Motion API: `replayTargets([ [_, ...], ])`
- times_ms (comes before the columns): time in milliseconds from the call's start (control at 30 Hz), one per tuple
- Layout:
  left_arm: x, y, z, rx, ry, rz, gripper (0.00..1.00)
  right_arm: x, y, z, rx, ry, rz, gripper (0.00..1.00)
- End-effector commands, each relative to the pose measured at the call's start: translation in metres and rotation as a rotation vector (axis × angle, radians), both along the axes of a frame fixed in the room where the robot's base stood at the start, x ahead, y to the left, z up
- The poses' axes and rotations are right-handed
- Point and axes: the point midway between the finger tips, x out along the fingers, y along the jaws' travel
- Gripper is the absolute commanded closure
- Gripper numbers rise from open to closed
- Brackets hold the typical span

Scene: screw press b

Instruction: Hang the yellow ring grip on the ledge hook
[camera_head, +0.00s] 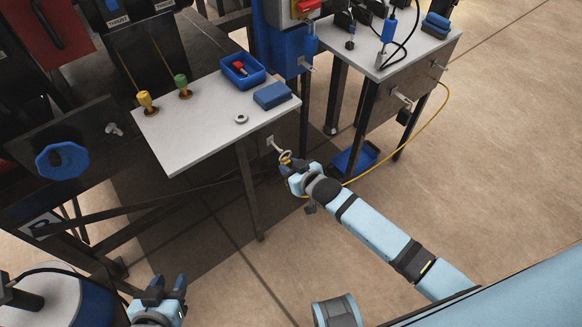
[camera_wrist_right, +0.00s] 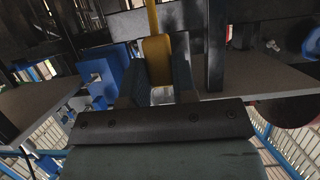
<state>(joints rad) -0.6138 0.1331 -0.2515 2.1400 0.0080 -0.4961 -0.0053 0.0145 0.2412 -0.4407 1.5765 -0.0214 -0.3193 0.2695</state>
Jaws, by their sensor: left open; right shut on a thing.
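My right gripper (camera_head: 291,166) is shut on the yellow ring grip (camera_head: 286,156), just off the front edge of the pale ledge (camera_head: 200,135). In the right wrist view the yellow grip (camera_wrist_right: 157,58) stands between the two jaws (camera_wrist_right: 160,85). The hook (camera_head: 271,142) is on a small plate below the ledge's front edge, and its tip reaches close to the ring. I cannot tell whether the ring is around the hook, touching it or only in front of it. My left gripper (camera_head: 165,287) is open and empty at the lower left.
A yellow hose (camera_head: 440,115) loops over the floor from the right table (camera_head: 420,50).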

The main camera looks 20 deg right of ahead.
Motion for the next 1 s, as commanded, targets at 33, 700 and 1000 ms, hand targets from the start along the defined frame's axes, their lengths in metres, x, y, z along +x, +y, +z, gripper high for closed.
replayTargets([
  [33, 0.0, 0.0, 0.0, 0.0, 0.0, 0.0, 0.57, 0.002, 0.001, 0.0, 0.0, -0.001, 0.0, 0.99],
  [700, 0.0, 0.0, 0.001, 0.0, 0.001, 0.0, 0.57, 0.024, 0.009, 0.001, -0.001, -0.001, 0.0, 0.99],
  [1000, 0.0, 0.0, 0.001, 0.0, 0.001, 0.0, 0.57, 0.025, 0.009, 0.001, 0.0, -0.001, 0.0, 0.99],
])
